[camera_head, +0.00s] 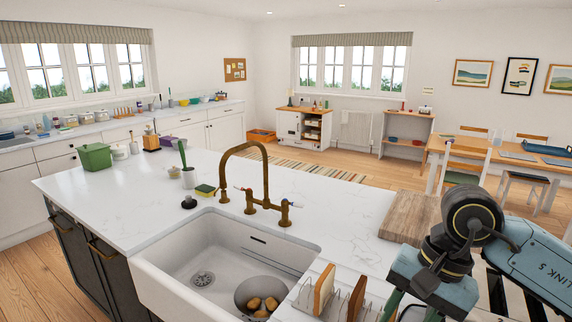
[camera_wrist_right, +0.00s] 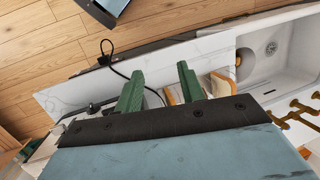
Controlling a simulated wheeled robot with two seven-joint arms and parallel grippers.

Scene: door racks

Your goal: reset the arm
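My right arm comes in from the right edge of the head view and bends down over the counter beside the sink. Its gripper (camera_head: 414,306) points down, with the green fingertips partly cut off by the bottom edge. In the right wrist view the two green fingers of the right gripper (camera_wrist_right: 160,88) stand apart. My left arm and gripper are not in view.
A wire rack with wooden boards (camera_head: 323,290) stands just left of the right gripper. A white sink (camera_head: 170,262) holds a bowl with round brown food. A brass tap (camera_head: 266,180) rises behind it. A wooden chopping board (camera_head: 408,217) lies behind the arm.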

